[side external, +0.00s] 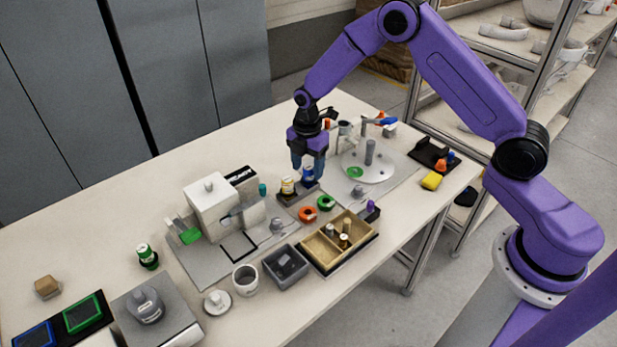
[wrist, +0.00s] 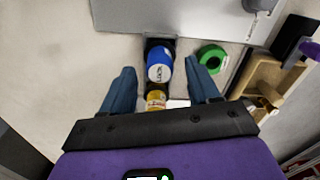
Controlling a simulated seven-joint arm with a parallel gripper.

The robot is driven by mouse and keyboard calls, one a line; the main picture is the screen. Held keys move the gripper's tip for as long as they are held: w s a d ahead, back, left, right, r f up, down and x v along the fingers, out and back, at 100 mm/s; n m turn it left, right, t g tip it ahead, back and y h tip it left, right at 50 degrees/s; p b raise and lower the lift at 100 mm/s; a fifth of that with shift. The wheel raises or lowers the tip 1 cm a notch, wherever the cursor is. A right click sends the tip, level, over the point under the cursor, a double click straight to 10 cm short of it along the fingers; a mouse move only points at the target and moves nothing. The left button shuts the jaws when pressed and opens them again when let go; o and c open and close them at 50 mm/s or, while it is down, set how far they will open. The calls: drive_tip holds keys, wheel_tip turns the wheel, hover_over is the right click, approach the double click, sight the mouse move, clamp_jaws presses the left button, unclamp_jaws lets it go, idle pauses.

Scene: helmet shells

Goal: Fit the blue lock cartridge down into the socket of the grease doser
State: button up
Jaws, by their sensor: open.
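The blue lock cartridge (wrist: 159,64) stands in a dark holder (wrist: 148,43), with white lettering on its side. It also shows under my gripper in the side view (side external: 308,175). My gripper (side external: 307,172) is open, pointing down. In the wrist view its blue fingers (wrist: 161,70) lie on both sides of the cartridge, with gaps visible. A yellow-labelled cartridge (wrist: 155,100) stands beside the blue one, also in the side view (side external: 288,186). I cannot tell surely which device is the grease doser; a white boxy machine (side external: 212,205) stands left of the holder. Its socket is not clear.
Orange (side external: 307,214) and green (side external: 326,202) rings lie in front of the holder. A wooden divided box (side external: 322,250) holds small parts. A round plate with a grey post (side external: 370,152) stands right of my gripper. The table's back left is clear.

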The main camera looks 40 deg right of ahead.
drive_tip(key=shift+f, duration=0.75)
clamp_jaws()
drive_tip(key=shift+r, duration=0.1)
